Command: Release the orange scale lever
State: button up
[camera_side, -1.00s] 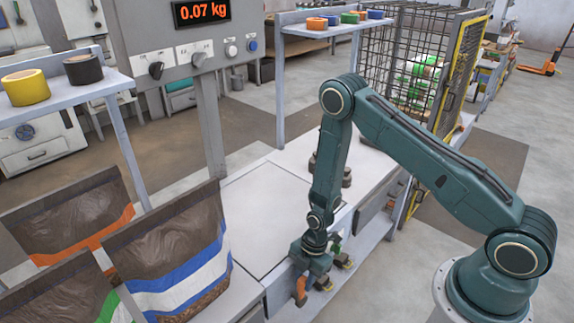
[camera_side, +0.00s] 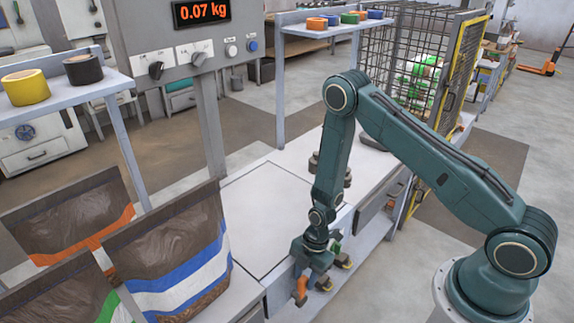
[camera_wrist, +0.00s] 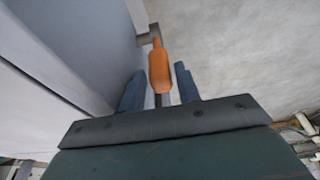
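The orange scale lever (camera_side: 300,287) sits at the front side of the white bench, just left of and below my gripper (camera_side: 322,274). In the wrist view the orange lever (camera_wrist: 159,68) shows its rounded handle on a grey bracket. My gripper's two blue-grey fingers (camera_wrist: 160,88) stand apart there, one on each side of the lever's line, with a gap between each finger and the handle. I cannot tell how deep the handle sits between them. The scale plate (camera_side: 262,215) lies flat on the bench, and the display (camera_side: 201,12) reads 0.07 kg.
Filled bags (camera_side: 170,255) stand at the left, close to the scale plate. Dark weights (camera_side: 318,163) sit behind my forearm. A wire cage (camera_side: 400,60) with a yellow-framed gate stands at the back right. Small yellow-tipped parts (camera_side: 346,263) show beside my gripper. The floor in front is open.

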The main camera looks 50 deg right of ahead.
jog(key=v, duration=1.3)
jog(key=shift+c, duration=0.4)
jog(key=shift+a, duration=0.1)
grip_shut()
jog(key=a+f+h, duration=0.3)
jog(key=a+h, duration=0.2)
jog(key=a, duration=0.9)
jog(key=shift+w+h, duration=0.15)
jog(key=shift+h, duration=0.25)
